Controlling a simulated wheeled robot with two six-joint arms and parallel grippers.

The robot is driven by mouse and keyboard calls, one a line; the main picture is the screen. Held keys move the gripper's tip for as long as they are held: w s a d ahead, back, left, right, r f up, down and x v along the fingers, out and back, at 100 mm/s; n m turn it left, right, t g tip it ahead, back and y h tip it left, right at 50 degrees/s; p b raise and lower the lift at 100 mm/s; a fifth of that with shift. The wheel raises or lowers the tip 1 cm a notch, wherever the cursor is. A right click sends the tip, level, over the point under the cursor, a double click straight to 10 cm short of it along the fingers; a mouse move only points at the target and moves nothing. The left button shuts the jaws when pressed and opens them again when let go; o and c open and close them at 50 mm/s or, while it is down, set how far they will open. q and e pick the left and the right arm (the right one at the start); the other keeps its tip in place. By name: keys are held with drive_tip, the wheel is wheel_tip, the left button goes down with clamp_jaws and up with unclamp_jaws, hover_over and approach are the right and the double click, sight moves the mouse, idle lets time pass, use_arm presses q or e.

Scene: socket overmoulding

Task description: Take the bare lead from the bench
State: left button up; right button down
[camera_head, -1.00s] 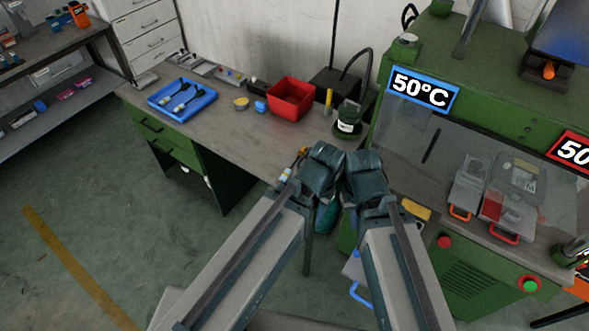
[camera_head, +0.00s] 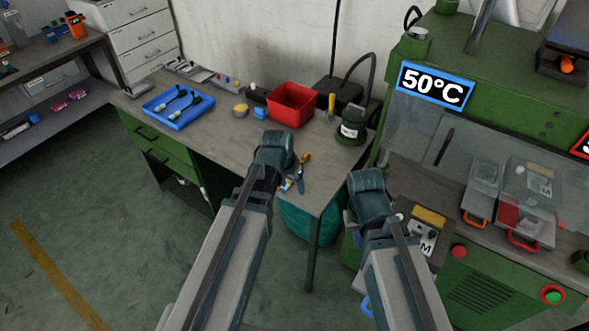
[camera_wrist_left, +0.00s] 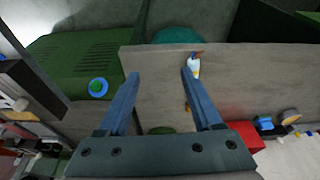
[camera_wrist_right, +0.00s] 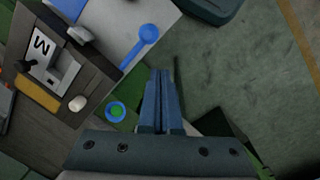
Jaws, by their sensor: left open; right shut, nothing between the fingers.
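A blue tray (camera_head: 178,106) lies at the far left of the bench. It holds two dark, slender pieces (camera_head: 176,101) that look like leads; I cannot tell whether either one is bare. My left gripper (camera_wrist_left: 160,74) is open and empty above the bench's near right end, well to the right of the tray. A small white and blue bottle with an orange tip (camera_wrist_left: 193,66) shows by one of its fingertips; I cannot tell whether they touch. My right gripper (camera_wrist_right: 160,72) is shut and empty, in front of the green machine. In the head view my wrists hide most of both grippers' fingers.
On the bench (camera_head: 218,125) stand a red bin (camera_head: 291,104), a dark green pot (camera_head: 352,128) and a yellow-handled tool (camera_head: 331,103). The green machine (camera_head: 475,280) closes off the right side. Bare bench top lies between the tray and my left gripper.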

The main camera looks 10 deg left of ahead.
use_arm(q)
drive_tip(key=t+p, duration=0.1)
drive_tip(key=t, duration=0.1)
approach(288, 181)
drive_tip(key=b+x, duration=0.3)
drive_tip(key=b, duration=0.4)
drive_tip(key=shift+a+f+b, duration=0.15)
drive_tip(key=shift+f+b, duration=0.15)
drive_tip(key=shift+b, duration=0.05)
drive_tip(key=shift+w+f, duration=0.15)
drive_tip(key=shift+f, duration=0.1)
drive_tip(key=shift+g, duration=0.3)
drive_tip(key=b+x, duration=0.5)
drive_tip(key=shift+w, duration=0.35)
clamp_jaws()
